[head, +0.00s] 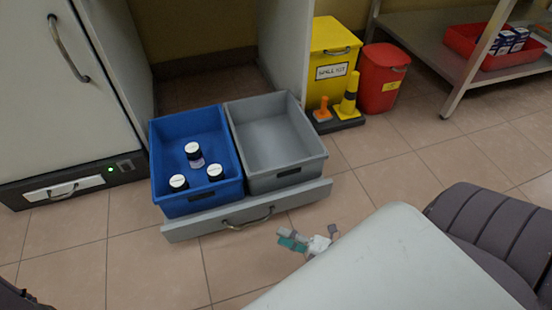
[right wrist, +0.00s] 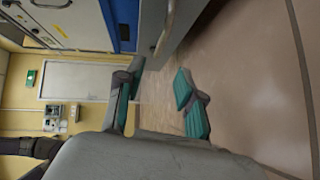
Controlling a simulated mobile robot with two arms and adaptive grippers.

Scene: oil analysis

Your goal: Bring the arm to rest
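My right gripper (head: 291,239) shows in the head view in front of the open drawer, over the floor and apart from the drawer front. Most of its arm is behind my own pale arm link. In the right wrist view the gripper (right wrist: 157,97) has its two teal-padded fingers spread apart, with nothing between them. My left gripper is not in the head view; only a dark part shows at the bottom left corner.
A yellow spill bin (head: 320,92), red bin (head: 384,75) and metal shelf table (head: 424,50) stand behind. Floor (head: 362,183) right of the drawer is clear.

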